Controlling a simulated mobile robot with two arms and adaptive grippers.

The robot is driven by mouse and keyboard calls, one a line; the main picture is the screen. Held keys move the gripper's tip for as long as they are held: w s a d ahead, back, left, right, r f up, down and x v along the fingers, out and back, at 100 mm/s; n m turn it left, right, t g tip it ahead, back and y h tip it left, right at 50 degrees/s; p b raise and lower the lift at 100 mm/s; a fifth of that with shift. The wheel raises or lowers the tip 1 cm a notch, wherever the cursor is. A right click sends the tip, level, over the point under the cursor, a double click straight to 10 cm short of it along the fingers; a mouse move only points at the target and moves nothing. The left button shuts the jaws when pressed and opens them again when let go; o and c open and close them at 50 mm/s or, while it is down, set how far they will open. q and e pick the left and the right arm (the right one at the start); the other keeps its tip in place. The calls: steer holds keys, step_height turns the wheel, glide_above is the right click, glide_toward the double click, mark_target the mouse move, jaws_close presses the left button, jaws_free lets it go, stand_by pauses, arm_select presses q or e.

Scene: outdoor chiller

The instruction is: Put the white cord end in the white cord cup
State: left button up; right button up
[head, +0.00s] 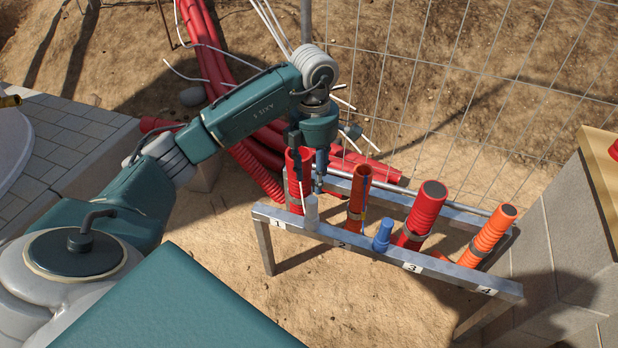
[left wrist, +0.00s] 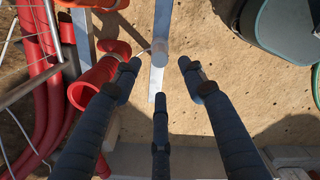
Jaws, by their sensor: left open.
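The white cord cup (head: 311,212) stands upright on the front rail, near label 1; it also shows in the left wrist view (left wrist: 160,47). A thin white cord (head: 302,194) runs from the red pipe behind down to the cup. Its tip is too small to tell whether it lies inside the cup or against its rim. My left gripper (head: 307,185) is above and just behind the cup, fingers pointing down. Its fingers are spread and empty around the cup area in the left wrist view (left wrist: 158,70). My right gripper is not in view.
A metal rack (head: 340,236) holds several red and orange pipes. A blue cup (head: 383,235) stands right of the white one. Wire mesh fence (head: 450,90) and loose red conduits lie behind; a block wall (head: 565,220) is at right. Sandy ground in front is clear.

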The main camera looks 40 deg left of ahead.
arm_select(q)
steer(key=d+r+t+h, duration=0.15)
steer(key=d+h, duration=0.75)
steer(key=d, duration=1.6)
steer(key=d+r+n+t+h, duration=0.4)
steer(key=r, duration=0.4)
steer(key=d+r+n+t+h, duration=0.3)
steer(key=d+r+h, duration=0.15)
steer(key=r, duration=0.25)
steer(key=w+a+f+n+t+y, duration=0.1)
steer(key=w+a+n+t+y, duration=0.2)
steer(key=a+n+t+y, duration=0.6)
steer(key=w+a+n+t+y, duration=0.3)
steer(key=a+n, duration=0.3)
steer(key=n, duration=0.6)
steer(key=s+a+f+n+g+y, duration=0.2)
steer(key=a+f+n+g+y, duration=0.15)
steer(key=f, duration=0.35)
steer(key=s+a+f+n+g+y, duration=0.25)
steer(key=a+f+n, duration=0.25)
steer(key=f, duration=0.3)
steer(key=s+d+f+n+g, duration=0.1)
steer(key=s+f+n+g, duration=0.1)
steer(key=s+f+g, duration=0.3)
steer(key=s+f+n+g, duration=0.3)
steer(key=s+f+g, duration=0.3)
steer(key=s+f, duration=0.7)
steer(key=s, duration=0.7)
steer(key=shift+s+d, duration=0.3)
steer(key=shift+d, duration=0.05)
